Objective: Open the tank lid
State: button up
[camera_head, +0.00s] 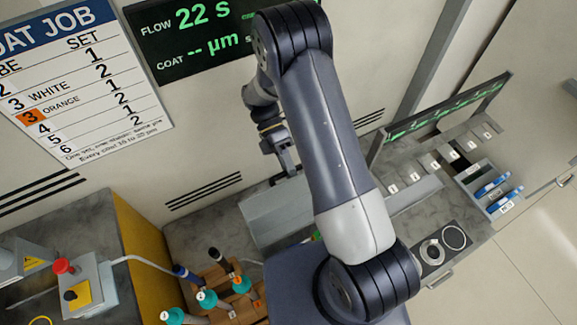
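A flat grey metal box (275,216), which looks like the tank with its lid, sits on the dark counter behind my arm. My arm covers its right part, and I see no clear gap or raised lid on it. My gripper (287,172) hangs above the back edge of this box, near the wall. It looks apart from the box, but depth is hard to judge. Its fingers are small and partly overlapped, so I cannot tell whether they are open or shut. I see nothing held in it.
A wooden rack (244,306) with several teal-capped and dark-tipped items stands at the front left. A box with a red button (62,266) is further left. A dial panel (437,250), numbered slots (438,164) and blue-marked items (490,188) lie to the right. A dark wall display (190,40) hangs behind.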

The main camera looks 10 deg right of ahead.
jog(key=shift+o, duration=1.4)
jog(key=shift+w+r, duration=0.1)
jog(key=shift+r, duration=0.05)
notch_tip(320, 180, up, 10)
jog(key=shift+f+b, duration=0.1)
jog(key=shift+b, duration=0.5)
jog(key=shift+c, duration=0.5)
